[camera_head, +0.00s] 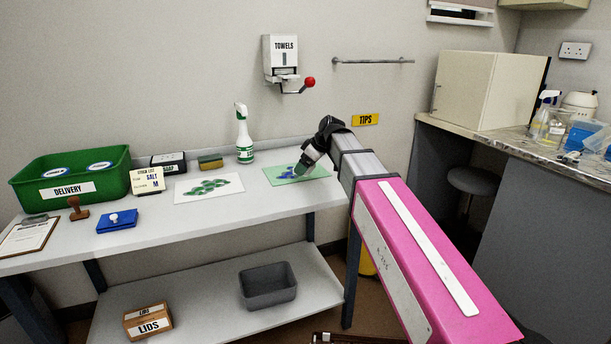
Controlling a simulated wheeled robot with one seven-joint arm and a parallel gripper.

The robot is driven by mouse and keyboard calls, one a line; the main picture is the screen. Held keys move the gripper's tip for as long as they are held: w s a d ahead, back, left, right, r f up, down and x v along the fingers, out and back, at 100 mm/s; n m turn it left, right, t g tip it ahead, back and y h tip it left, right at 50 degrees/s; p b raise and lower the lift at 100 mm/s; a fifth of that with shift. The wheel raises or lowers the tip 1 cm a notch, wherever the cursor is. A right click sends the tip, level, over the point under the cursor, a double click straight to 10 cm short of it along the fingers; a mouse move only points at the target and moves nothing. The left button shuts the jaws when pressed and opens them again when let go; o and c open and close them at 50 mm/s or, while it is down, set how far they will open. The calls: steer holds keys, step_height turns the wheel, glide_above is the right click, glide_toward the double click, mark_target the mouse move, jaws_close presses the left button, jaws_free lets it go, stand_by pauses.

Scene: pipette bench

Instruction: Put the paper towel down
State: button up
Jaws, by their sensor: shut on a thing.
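My gripper (302,169) is at the end of my arm, low over the right part of the bench top. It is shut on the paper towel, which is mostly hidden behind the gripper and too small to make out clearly. Just under the gripper is a pale green sheet (275,177) with blue marks or pieces (286,173) on it. I cannot tell whether the towel touches the sheet. A white sheet (233,183) with several green pieces (208,187) lies to the left.
A spray bottle (244,140) and a sponge (210,161) stand at the back of the bench (165,222). A green delivery bin (112,184), a stamp (77,208) and a blue pad (117,221) are at left. A grey tub (267,292) stands on the lower shelf.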

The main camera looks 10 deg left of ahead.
mark_target(306, 184)
steer(key=shift+f, duration=1.9)
steer(key=shift+s+f, duration=0.1)
steer(key=shift+f, duration=0.5)
steer(key=o, duration=0.6)
steer(key=shift+f, duration=0.1)
